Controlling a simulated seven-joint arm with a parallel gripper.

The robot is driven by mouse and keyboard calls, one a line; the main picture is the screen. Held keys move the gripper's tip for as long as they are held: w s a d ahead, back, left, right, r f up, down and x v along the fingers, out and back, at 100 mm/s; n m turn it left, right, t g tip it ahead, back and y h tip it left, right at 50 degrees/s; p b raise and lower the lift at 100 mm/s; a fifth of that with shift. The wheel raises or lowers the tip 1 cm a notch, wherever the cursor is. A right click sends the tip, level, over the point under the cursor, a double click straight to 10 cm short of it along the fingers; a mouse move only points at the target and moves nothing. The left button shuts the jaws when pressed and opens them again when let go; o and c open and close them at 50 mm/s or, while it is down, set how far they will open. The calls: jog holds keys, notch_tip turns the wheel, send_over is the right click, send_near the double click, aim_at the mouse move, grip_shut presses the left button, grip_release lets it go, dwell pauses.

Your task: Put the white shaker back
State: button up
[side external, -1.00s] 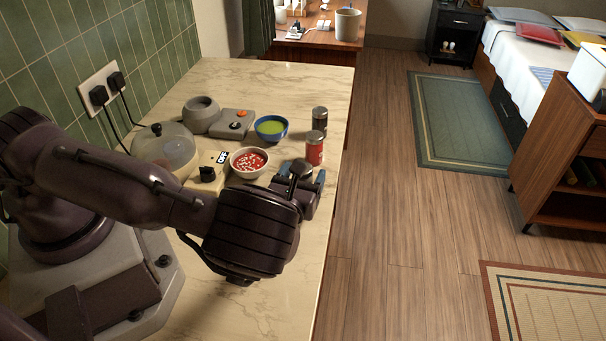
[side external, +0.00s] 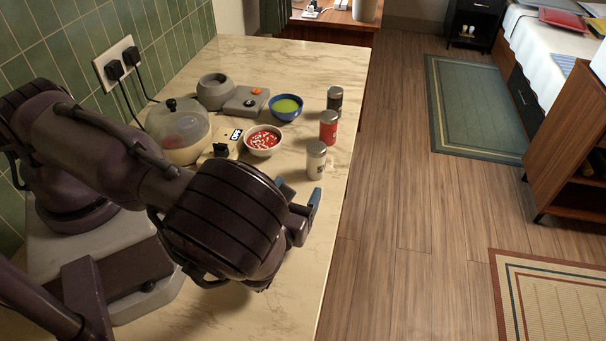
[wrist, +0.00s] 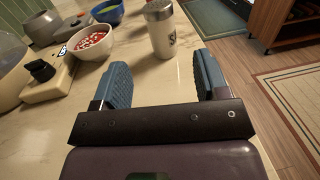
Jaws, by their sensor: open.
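The white shaker (side external: 316,160) has a metal cap and stands upright on the marble counter. It is the nearest in a row with a red shaker (side external: 328,127) and a dark shaker (side external: 334,98). My gripper (side external: 298,190) is open and empty, low over the counter on the near side of the white shaker. In the wrist view the white shaker (wrist: 160,30) stands beyond the blue fingertips of my gripper (wrist: 160,78), apart from both and roughly in line with the gap between them.
A bowl of red and white food (side external: 263,141), a blue bowl of green food (side external: 286,107), a domed cooker (side external: 180,130) and a grey appliance (side external: 245,101) stand left of the shakers. The counter's right edge is close to the shakers. The near counter is clear.

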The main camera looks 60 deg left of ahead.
jog(key=shift+s+d, duration=0.15)
jog(key=shift+s, duration=0.1)
jog(key=s+a+r+n+g+h, duration=0.2)
jog(key=s+r+n+g+h, duration=0.1)
jog(key=r+n, duration=0.6)
jog(key=s+a+r+n+g+h, duration=0.2)
jog(key=s+r+n+g+h, duration=0.1)
jog(key=r+n, duration=0.7)
jog(key=s+a+r+n+g+h, duration=0.2)
jog(key=s+r+n+h, duration=0.2)
jog(key=r+n, duration=0.5)
notch_tip(320, 180, up, 4)
jog(key=shift+s+a+f+n+g+h, duration=0.1)
jog(key=shift+s+a+n+g+h, duration=0.25)
jog(key=shift+s, duration=0.25)
